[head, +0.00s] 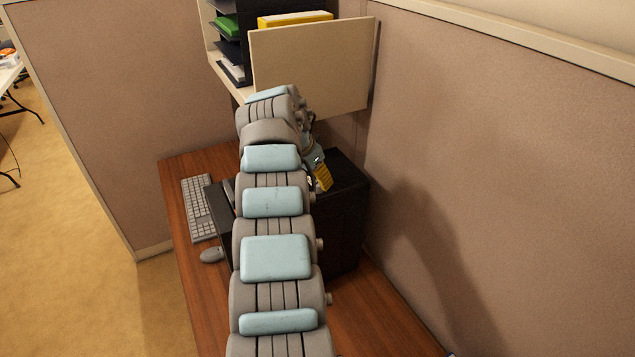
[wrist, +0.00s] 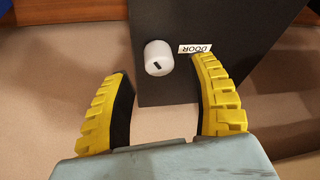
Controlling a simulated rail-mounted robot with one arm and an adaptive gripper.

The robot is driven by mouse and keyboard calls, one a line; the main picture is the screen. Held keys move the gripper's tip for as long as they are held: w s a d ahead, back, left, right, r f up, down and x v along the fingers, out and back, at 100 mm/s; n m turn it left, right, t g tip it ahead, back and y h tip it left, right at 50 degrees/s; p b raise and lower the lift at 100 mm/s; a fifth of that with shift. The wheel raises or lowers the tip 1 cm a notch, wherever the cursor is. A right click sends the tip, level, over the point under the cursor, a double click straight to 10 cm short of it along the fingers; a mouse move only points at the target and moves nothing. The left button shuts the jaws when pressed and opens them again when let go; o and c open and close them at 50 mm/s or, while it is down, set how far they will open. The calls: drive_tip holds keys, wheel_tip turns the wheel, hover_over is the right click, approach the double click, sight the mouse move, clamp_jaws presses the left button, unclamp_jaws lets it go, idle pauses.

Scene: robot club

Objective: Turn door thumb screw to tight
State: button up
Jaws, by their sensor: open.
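The door thumb screw (wrist: 158,58) is a round white knob with a short dark mark, on a dark panel, in the wrist view. A white label reading "DOOR" (wrist: 195,48) sits just right of it. My gripper (wrist: 160,90) is open, with yellow ribbed fingers apart below and to either side of the knob, not closed on it. In the head view my gripper (head: 322,175) shows partly as yellow behind my arm, by the black case (head: 345,215). The knob is hidden in the head view.
A wooden desk (head: 185,235) carries a keyboard (head: 197,208) and a mouse (head: 212,254) left of the case. A shelf unit with a beige panel (head: 320,70) stands above the far end. A partition wall (head: 500,170) closes off the right side.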

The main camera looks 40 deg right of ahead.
drive_tip(key=v, duration=0.8)
drive_tip(key=shift+a+r, duration=0.2)
drive_tip(key=shift+r, duration=0.2)
